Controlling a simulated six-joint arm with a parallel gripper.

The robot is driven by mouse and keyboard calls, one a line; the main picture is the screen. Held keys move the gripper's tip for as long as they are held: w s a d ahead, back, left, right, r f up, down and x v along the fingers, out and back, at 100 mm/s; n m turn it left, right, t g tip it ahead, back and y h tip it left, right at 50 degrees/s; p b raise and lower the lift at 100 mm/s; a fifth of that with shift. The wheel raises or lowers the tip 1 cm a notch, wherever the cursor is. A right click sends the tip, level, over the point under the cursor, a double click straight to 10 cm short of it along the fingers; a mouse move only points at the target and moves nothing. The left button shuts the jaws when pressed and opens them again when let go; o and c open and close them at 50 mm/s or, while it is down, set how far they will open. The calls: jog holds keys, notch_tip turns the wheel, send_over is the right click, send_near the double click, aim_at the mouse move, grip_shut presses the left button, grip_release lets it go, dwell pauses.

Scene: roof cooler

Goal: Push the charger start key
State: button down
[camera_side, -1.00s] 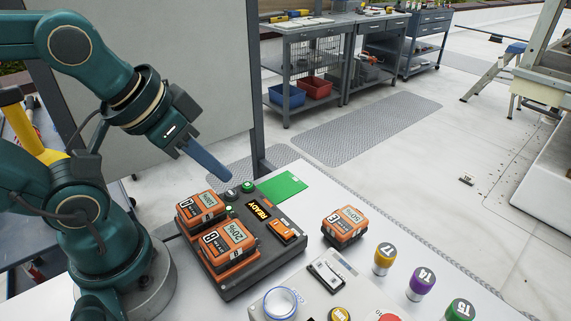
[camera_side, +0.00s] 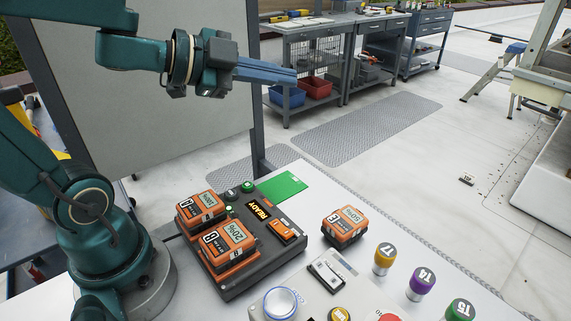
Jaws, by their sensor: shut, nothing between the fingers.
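The charger (camera_side: 262,257) is a dark grey block on the white table, with a display reading READY (camera_side: 260,210). Two orange battery packs sit on it, marked U (camera_side: 201,207) and B (camera_side: 229,246). A green round key (camera_side: 248,186) is at its back edge, with a dark round key (camera_side: 231,194) beside it. An orange switch (camera_side: 286,231) is on its right part. I cannot read which one is the start key. My gripper (camera_side: 295,76) is shut and empty, pointing right, high above and behind the charger, touching nothing.
A green pad (camera_side: 283,186) lies behind the charger. A loose orange battery (camera_side: 344,226) stands to its right. A control panel (camera_side: 325,292) with a blue-ringed button (camera_side: 280,302) is in front. Capped cylinders (camera_side: 384,258) stand at right. The air above the charger is clear.

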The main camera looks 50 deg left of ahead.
aim_at(248, 186)
jog(key=s+a+f+m+g, duration=0.1)
jog(key=s+a+f+g, duration=0.4)
jog(key=f, duration=0.4)
jog(key=shift+s+a+f+h, duration=0.15)
jog(key=shift+a+f+h, duration=0.15)
jog(key=shift+a, duration=0.15)
jog(key=shift+f, duration=4.35)
jog(key=shift+f, duration=0.1)
jog(key=shift+f, duration=0.3)
